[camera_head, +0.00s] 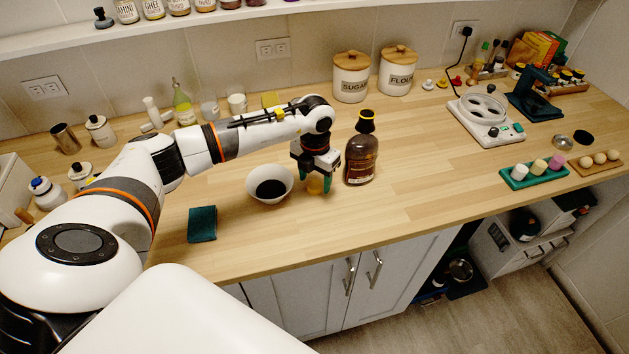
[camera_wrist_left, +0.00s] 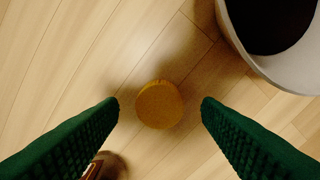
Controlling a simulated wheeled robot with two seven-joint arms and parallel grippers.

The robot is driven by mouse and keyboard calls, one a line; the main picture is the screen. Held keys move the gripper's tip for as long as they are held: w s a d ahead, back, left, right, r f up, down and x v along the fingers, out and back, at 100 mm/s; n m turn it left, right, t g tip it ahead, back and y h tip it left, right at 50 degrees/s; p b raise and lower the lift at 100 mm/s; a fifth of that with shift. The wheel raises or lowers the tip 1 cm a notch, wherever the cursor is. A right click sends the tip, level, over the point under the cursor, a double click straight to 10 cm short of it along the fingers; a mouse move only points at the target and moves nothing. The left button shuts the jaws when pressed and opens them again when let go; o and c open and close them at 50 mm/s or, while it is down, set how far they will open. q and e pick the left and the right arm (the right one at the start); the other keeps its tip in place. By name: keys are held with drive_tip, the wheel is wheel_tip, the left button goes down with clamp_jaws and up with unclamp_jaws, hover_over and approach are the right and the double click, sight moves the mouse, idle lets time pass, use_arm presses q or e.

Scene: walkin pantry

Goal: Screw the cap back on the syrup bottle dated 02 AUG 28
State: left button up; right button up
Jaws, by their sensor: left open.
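A brown syrup bottle (camera_head: 361,163) stands upright on the counter, with a yellow band and a dark top at its neck. Its label is too small to read a date. A round yellow-orange cap (camera_wrist_left: 158,104) lies on the wood in the left wrist view; it also shows in the head view (camera_head: 316,185), partly hidden by the fingers. My left gripper (camera_head: 314,184) points down over the cap, just left of the bottle. Its green fingers are open, one on each side of the cap, apart from it. A bit of the bottle shows in the left wrist view (camera_wrist_left: 104,166). My right gripper is not in view.
A white bowl (camera_head: 286,195) with dark contents stands close left of the gripper. A dark green sponge (camera_head: 202,224) lies near the front edge. Sugar (camera_head: 351,85) and flour (camera_head: 397,78) canisters stand behind. The counter right of the bottle is clear up to the hot plate (camera_head: 486,118).

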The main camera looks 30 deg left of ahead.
sight(315, 184)
use_arm(q)
drive_tip(key=shift+f, duration=0.55)
drive_tip(key=c, duration=1)
drive_tip(key=shift+c, duration=0.2)
wheel_tip(315, 184, up, 10)
drive_tip(key=b, duration=0.2)
drive_tip(key=shift+b, duration=0.35)
